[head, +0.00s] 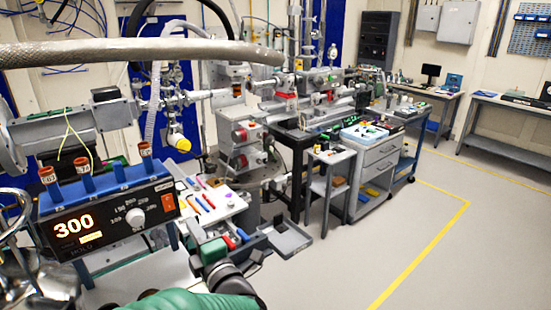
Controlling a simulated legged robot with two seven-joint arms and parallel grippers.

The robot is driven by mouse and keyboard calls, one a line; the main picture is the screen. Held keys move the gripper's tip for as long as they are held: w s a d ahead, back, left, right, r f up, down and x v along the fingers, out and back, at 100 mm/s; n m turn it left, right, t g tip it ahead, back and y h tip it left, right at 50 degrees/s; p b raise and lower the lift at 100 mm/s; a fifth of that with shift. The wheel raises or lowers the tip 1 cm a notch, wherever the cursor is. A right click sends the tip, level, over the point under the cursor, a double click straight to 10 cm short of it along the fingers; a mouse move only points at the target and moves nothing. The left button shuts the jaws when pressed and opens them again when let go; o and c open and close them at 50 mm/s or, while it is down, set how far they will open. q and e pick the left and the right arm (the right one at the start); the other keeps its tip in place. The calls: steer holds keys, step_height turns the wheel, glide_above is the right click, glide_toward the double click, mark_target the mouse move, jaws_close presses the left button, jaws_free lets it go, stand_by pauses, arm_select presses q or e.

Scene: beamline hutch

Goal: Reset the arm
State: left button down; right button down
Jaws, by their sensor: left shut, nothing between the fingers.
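My left arm shows at the bottom edge, with a green cover and dark grey parts. My left gripper (254,261) is low in the head view, just right of the small open bins and in front of the grey tray. It is shut with nothing in it. Its fingertips are small and partly lost against the dark parts around it, so I cannot tell whether it touches the bins. My right gripper is not in view.
A controller box (112,219) reading 300 stands at the left with several brown vials above it. A white board (218,207) holds coloured pens. A grey tray (286,238) lies right of the bins. A drawer cabinet (377,168) stands farther back. The floor (440,260) at right is clear.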

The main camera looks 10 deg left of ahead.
arm_select(q)
steer(key=w+d+f+m+h, duration=0.1)
steer(key=d+f+m+h, duration=0.8)
steer(key=f+m+h, duration=0.4)
steer(key=s+f+m+g, duration=0.5)
steer(key=s+m, duration=0.1)
steer(key=s, duration=0.4)
steer(key=s+f+m+g, duration=0.5)
steer(key=s+f+m, duration=0.1)
steer(key=s, duration=0.5)
steer(key=shift+d+f+m+g+h+p, duration=0.15)
steer(key=shift+f+m+g+h+p, duration=0.2)
steer(key=shift+m, duration=0.45)
steer(key=shift+d+r, duration=0.1)
steer(key=shift+d, duration=0.15)
steer(key=shift+a, duration=0.1)
